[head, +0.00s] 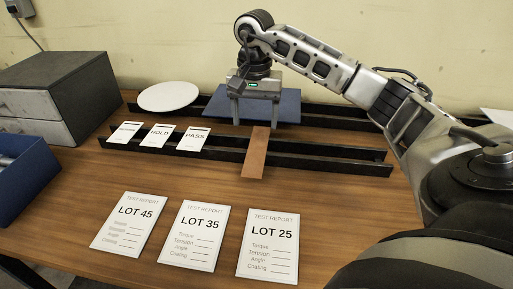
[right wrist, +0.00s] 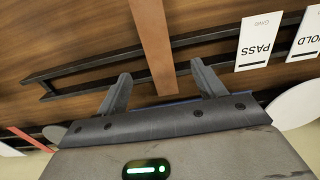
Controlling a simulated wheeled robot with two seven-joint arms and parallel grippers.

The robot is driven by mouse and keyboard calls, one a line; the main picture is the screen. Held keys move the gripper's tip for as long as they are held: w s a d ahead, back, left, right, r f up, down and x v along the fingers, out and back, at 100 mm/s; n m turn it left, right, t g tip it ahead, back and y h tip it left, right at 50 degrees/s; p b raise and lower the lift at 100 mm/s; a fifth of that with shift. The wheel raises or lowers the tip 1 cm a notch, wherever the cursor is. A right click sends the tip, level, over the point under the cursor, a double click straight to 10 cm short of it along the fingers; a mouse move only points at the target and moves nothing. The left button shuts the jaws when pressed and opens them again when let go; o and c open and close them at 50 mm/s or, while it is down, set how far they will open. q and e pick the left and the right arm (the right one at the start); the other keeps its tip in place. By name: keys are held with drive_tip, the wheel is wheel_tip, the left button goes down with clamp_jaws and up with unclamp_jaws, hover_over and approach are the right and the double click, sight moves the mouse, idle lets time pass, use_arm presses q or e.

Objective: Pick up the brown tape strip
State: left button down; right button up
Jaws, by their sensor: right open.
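The brown tape strip (head: 257,152) is a flat, narrow strip lying across the front black rail, its near end reaching past the rail toward the table front. Its far end is hidden behind my right gripper in the head view. My right gripper (head: 254,114) points down above the far end of the strip, open and empty. In the right wrist view the strip (right wrist: 154,40) runs between the two spread fingers (right wrist: 161,78); I cannot tell whether they touch it. My left gripper is not in view.
A blue panel (head: 221,107) lies behind the gripper, with a white disc (head: 168,96) to its left. White HOLD (head: 157,137) and PASS (head: 193,139) cards lean by the front rail (head: 330,160). Test report sheets (head: 194,236) lie in front. A blue bin (head: 25,180) and grey drawers (head: 65,95) stand left.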

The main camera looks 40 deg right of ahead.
sight(258, 149)
wheel_tip(258, 149, down, 2)
drive_tip(key=shift+f, duration=0.2)
drive_tip(key=f, duration=0.3)
drive_tip(key=d+f+p, duration=0.1)
drive_tip(key=f, duration=0.1)
drive_tip(key=c, duration=1.1)
